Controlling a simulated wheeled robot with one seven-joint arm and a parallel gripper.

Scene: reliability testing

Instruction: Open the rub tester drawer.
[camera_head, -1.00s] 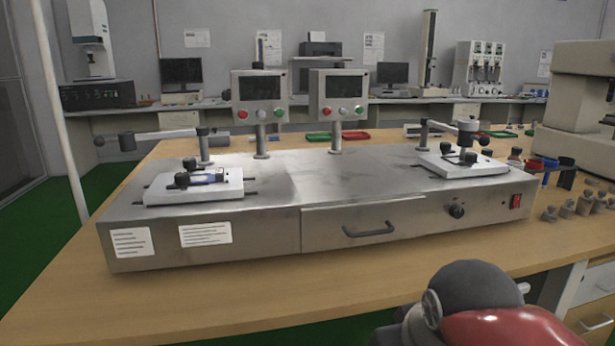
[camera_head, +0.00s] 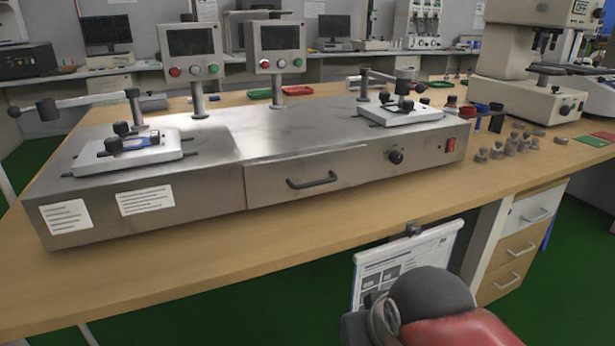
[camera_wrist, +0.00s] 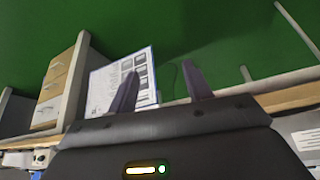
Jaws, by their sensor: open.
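The rub tester (camera_head: 215,205) is a long grey metal box on the wooden table, with two display panels on posts behind it. Its drawer (camera_head: 270,184) is in the middle of the front face and looks shut. A dark bar handle (camera_head: 312,181) is on the drawer front. My gripper (camera_wrist: 160,82) shows in the wrist view, its two fingers apart with nothing between them. It is away from the drawer; the wrist view shows the table edge, a hanging clipboard and green floor. In the head view only part of my arm shows at the bottom right, and the gripper is not visible.
A clipboard with papers (camera_head: 405,262) hangs from the front table edge (camera_head: 270,250) below the tester. A drawer cabinet (camera_head: 510,250) stands under the table at the right. Small grey weights (camera_head: 510,145) and a large instrument (camera_head: 525,75) stand right of the tester. The table strip before the tester is clear.

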